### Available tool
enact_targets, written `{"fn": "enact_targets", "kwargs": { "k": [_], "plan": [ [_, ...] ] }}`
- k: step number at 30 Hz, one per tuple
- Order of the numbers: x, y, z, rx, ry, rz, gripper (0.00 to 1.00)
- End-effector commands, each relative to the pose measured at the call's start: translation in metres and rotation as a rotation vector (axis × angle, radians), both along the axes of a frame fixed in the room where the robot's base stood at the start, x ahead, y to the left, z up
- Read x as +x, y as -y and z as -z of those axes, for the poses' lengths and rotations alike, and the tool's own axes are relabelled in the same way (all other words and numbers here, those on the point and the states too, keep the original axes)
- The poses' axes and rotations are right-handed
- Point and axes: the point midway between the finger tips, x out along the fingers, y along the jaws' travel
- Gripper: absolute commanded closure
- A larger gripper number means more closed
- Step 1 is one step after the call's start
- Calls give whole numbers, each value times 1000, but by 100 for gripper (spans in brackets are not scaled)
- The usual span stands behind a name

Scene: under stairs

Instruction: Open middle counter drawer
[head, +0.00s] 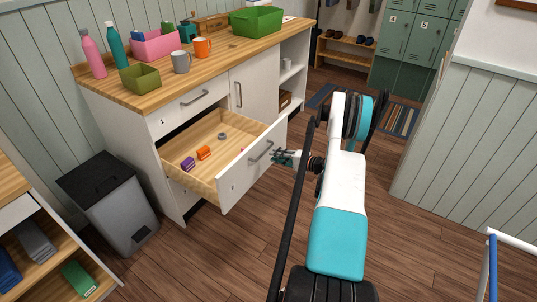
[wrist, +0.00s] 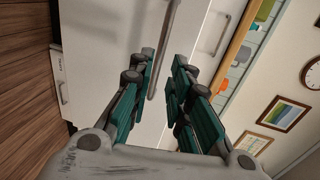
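The middle counter drawer (head: 230,180) is pulled well out of the white counter, under the shut top drawer (head: 190,103). Inside it lie a purple item (head: 188,164), an orange item (head: 204,153) and a grey ring-shaped item (head: 222,136). Its grey bar handle (head: 262,151) is on the front panel; it also shows in the wrist view (wrist: 169,25). My gripper (head: 279,158) is just in front of this handle. In the wrist view its teal fingers (wrist: 164,58) are apart, with the handle between the tips in the picture. I cannot tell whether they touch it.
The wooden countertop (head: 215,55) holds bottles, mugs and several bins. A grey trash bin (head: 115,205) stands left of the counter, beside a low shelf (head: 55,262). Wood floor (head: 235,245) is clear before the drawer. A panelled wall (head: 465,150) is at right.

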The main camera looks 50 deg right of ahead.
Motion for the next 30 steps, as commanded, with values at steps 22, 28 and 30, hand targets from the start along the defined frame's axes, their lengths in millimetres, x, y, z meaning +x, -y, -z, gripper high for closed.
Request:
{"fn": "enact_targets", "kwargs": {
  "k": [22, 28, 30],
  "plan": [
    [-42, 3, -9, -1, 0, -1, 82],
    [-42, 3, -9, 0, 0, 0, 82],
    [-42, 3, -10, -1, 0, -1, 82]
  ]
}}
